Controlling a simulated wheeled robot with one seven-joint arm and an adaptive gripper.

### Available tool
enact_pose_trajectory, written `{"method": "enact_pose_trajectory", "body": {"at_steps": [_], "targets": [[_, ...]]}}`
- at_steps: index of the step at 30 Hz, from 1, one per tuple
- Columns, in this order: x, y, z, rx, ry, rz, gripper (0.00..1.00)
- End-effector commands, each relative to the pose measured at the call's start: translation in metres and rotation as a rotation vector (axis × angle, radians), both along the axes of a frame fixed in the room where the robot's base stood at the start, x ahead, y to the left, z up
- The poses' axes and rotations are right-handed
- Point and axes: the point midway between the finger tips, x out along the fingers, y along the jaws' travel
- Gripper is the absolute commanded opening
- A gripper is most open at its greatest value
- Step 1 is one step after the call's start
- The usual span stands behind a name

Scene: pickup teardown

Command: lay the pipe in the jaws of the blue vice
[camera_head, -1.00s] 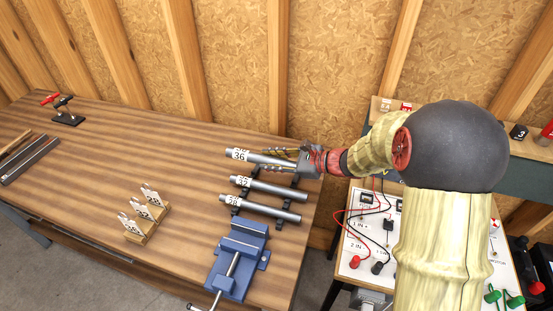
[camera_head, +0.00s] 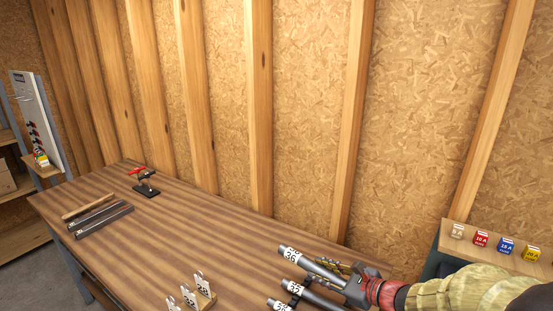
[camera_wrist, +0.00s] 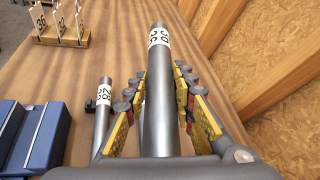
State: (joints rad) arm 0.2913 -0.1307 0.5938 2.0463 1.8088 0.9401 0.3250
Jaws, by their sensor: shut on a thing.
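My gripper (camera_head: 352,276) is shut on the thick grey pipe with the white label 36 (camera_head: 305,263). In the wrist view the pipe (camera_wrist: 158,75) runs forward between the yellow-padded fingers (camera_wrist: 160,100), its labelled end pointing away. I cannot tell whether it is lifted clear of its rest. The blue vice (camera_wrist: 40,135) is at the left edge of the wrist view, only partly in frame, with a dark gap between two blue blocks. It is outside the head view, and the held pipe is apart from it.
Pipe 32 (camera_head: 295,286) and pipe 28 (camera_head: 278,304) lie beside the held one. A wooden stand with number cards (camera_head: 205,298) is left of the pipes. Dark bars (camera_head: 102,218) and a red-handled tool (camera_head: 145,185) lie farther left. The studded wall runs behind; the bench middle is clear.

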Motion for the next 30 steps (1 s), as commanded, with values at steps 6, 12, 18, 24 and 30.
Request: {"method": "enact_pose_trajectory", "body": {"at_steps": [6,12,18,24,30], "targets": [[0.027,-0.037,-0.013,0.002,0.001,-0.217,0.0],[0.035,-0.058,-0.03,0.001,0.0,-0.356,0.0],[0.036,-0.063,-0.043,0.001,-0.001,-0.423,0.0],[0.034,-0.052,-0.05,0.0,-0.002,-0.412,0.0],[0.035,-0.061,-0.046,0.001,-0.005,-0.424,0.0]]}}
